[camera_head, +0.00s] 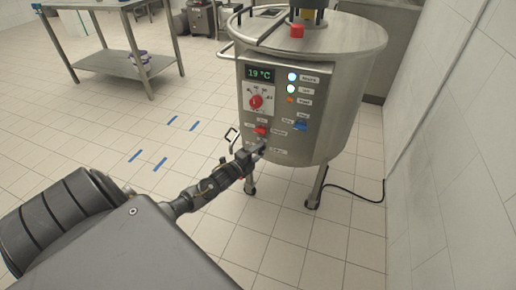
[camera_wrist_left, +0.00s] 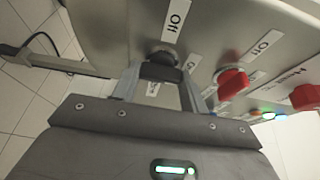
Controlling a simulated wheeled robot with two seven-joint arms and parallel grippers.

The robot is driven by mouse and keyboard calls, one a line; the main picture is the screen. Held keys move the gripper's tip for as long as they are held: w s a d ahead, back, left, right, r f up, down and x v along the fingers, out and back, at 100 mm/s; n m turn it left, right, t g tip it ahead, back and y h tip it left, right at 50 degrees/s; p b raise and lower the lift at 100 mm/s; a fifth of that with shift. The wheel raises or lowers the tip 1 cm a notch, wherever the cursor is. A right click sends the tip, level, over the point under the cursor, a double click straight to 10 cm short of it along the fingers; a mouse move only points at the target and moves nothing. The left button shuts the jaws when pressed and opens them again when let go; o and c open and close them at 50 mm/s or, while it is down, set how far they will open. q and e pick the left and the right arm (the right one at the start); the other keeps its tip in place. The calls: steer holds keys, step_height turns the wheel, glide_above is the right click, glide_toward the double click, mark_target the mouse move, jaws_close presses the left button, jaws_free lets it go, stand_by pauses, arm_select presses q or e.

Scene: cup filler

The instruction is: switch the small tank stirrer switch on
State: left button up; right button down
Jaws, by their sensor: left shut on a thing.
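The steel tank (camera_head: 345,60) stands upright with a control panel on its front. My left gripper (camera_head: 258,147) is at the bottom of this panel. In the left wrist view its two fingers (camera_wrist_left: 160,75) are shut on a black switch (camera_wrist_left: 162,57), one finger on each side. A label reading "Off" (camera_wrist_left: 176,20) sits beside the switch. In the head view the gripper mostly hides the switch, and its small labels are too blurred to read. The right gripper is not in view.
Near my fingers are a red switch (camera_head: 262,131), also in the wrist view (camera_wrist_left: 232,82), and a blue switch (camera_head: 300,126). Above are a red dial (camera_head: 256,101), a 19 °C display (camera_head: 260,74) and lamps (camera_head: 292,77). A steel table (camera_head: 110,65) stands back left. The tiled floor between is clear.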

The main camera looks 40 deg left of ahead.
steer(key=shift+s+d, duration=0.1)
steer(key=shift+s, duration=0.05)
arm_select(q)
steer(key=o, duration=1)
steer(key=shift+s, duration=0.1)
steer(key=s, duration=0.4)
steer(key=shift+p, duration=0.4)
glide_toward(259, 152)
steer(key=shift+s+r+p, duration=0.1)
steer(key=shift+s+p, duration=0.3)
steer(key=shift+s, duration=0.3)
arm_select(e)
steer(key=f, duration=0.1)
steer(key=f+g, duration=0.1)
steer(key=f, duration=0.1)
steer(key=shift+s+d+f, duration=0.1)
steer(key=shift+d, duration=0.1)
